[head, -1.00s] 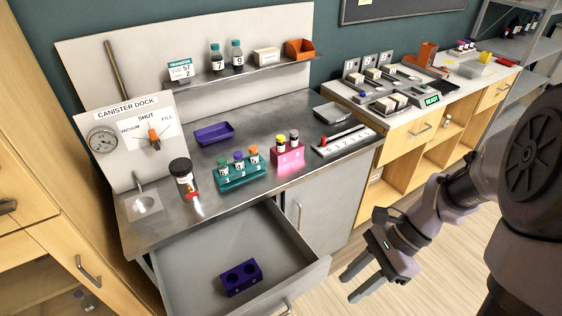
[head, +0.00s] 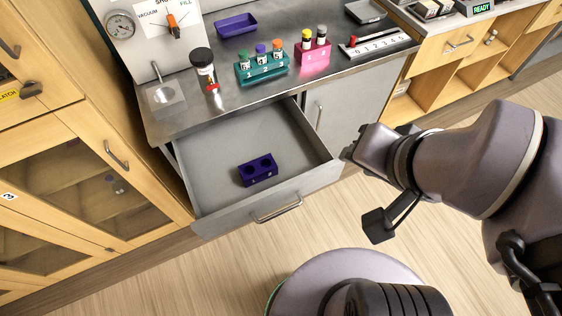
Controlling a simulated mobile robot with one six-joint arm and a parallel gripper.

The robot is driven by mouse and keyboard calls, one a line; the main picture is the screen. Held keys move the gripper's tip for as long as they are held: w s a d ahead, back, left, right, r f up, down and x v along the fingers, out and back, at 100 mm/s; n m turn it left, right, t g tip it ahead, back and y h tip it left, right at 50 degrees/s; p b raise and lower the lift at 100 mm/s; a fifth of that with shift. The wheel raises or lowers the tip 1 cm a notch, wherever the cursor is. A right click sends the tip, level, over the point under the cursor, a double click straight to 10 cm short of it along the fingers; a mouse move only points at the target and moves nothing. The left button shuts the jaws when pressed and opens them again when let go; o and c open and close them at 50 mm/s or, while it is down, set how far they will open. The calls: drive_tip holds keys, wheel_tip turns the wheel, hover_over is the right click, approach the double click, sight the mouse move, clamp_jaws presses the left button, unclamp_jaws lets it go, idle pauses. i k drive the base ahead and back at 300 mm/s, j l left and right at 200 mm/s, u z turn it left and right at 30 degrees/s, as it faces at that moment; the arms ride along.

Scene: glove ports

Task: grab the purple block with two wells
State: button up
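The purple block with two wells (head: 258,170) lies in the open grey drawer (head: 215,141), toward the drawer's front. Its two round wells face up and look empty. My gripper (head: 350,152) is at the right edge of the drawer front, apart from the block and to its right. The fingers are mostly hidden or seen end-on, so I cannot tell whether they are open or shut. Nothing shows held in it.
Above the drawer, the steel counter holds a teal rack (head: 263,68) of vials, a pink rack (head: 313,54), a dark-capped canister (head: 203,68) and a purple tray (head: 236,25). A wooden cabinet (head: 80,190) stands left. The drawer around the block is clear.

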sight(258, 170)
drive_tip(key=i+u, duration=0.1)
drive_tip(key=u, duration=0.35)
drive_tip(key=i+l+u, duration=0.1)
drive_tip(key=u, duration=0.35)
drive_tip(key=i+l+u, duration=0.1)
drive_tip(key=u, duration=0.3)
drive_tip(key=l+u, duration=0.2)
drive_tip(key=u, duration=0.25)
drive_tip(key=i+l+u, duration=0.1)
drive_tip(key=u, duration=0.35)
drive_tip(key=l, duration=0.1)
